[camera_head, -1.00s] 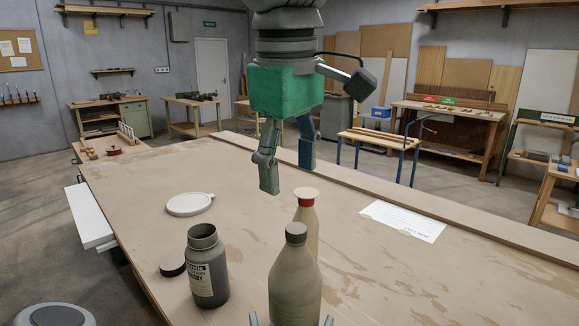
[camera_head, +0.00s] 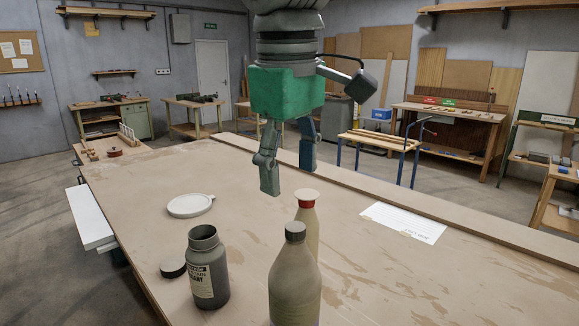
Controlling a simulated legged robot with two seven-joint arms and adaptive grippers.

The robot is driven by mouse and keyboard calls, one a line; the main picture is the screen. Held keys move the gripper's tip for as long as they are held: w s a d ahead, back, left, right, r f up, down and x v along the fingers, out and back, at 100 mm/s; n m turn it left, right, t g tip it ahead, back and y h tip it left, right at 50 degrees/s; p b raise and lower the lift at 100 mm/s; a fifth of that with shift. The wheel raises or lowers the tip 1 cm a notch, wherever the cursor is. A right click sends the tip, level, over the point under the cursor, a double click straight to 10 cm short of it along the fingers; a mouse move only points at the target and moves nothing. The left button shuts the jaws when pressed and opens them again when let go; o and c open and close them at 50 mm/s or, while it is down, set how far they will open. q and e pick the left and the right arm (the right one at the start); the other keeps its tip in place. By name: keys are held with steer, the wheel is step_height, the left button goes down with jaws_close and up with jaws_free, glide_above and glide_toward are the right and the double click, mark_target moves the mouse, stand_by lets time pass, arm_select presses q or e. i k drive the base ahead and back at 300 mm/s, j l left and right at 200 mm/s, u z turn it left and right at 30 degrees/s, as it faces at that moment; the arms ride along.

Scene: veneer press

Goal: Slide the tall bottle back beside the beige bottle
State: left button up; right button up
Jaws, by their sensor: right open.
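A large tan bottle with a grey cap (camera_head: 295,285) stands upright at the front middle; its base is cut off by the frame. Close behind it stands a cream-beige bottle with a red collar and pale cap (camera_head: 307,215), partly hidden by the front bottle. I cannot tell whether the two touch. My right gripper (camera_head: 288,180) hangs down from the top, open and empty, its fingers above and behind the bottles. My left gripper is out of view.
A dark grey open jar (camera_head: 207,270) with a label stands left of the bottles, a black lid (camera_head: 172,268) beside it. A pale round lid (camera_head: 190,205) and a white sheet (camera_head: 403,222) lie on the brown table (camera_head: 130,200). The table's right side is mostly clear.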

mark_target(295, 283)
steer(key=k+j, duration=0.3)
steer(key=j, duration=0.15)
steer(key=k+j, duration=0.3)
steer(key=j, duration=0.15)
